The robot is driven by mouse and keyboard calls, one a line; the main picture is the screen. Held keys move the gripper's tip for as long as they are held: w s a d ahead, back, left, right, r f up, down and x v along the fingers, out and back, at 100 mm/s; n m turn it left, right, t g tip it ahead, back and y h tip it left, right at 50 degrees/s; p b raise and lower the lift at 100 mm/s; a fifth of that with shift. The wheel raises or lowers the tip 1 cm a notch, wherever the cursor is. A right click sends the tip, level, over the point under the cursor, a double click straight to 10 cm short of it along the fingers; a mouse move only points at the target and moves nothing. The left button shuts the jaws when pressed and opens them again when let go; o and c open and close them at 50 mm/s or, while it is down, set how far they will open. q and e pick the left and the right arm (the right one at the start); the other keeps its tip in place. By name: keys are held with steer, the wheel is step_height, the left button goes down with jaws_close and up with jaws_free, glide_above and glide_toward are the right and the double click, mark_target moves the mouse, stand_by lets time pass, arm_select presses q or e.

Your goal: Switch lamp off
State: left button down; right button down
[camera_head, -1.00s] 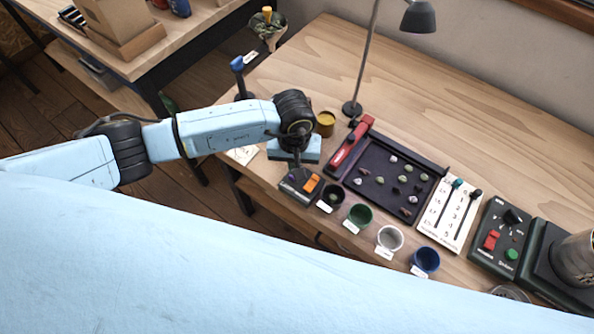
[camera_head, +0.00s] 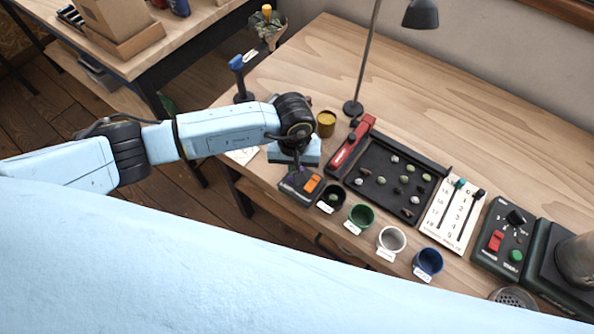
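A desk lamp with a dark shade (camera_head: 421,14) and a thin grey pole (camera_head: 368,55) stands on a round dark base (camera_head: 352,107) at the back of the bench. A small dark box with an orange rocker switch (camera_head: 312,184) sits near the bench's front edge. My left gripper (camera_head: 298,163) points down at the back left of this switch box, close to it. I cannot tell whether it touches the box. Its fingers are small and mostly hidden, so their opening is unclear. My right gripper is not in view.
Right of the switch box stand several small cups (camera_head: 361,215) along the front edge. Behind them is a dark sorting tray (camera_head: 385,205) with beans or stones. A slider panel (camera_head: 452,222) and a control box (camera_head: 500,240) lie further right. The back of the bench (camera_head: 500,110) is clear.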

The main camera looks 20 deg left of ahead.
arm_select(q)
step_height(320, 180, up, 7)
steer(key=p, duration=0.4)
stand_by(0.4)
stand_by(0.5)
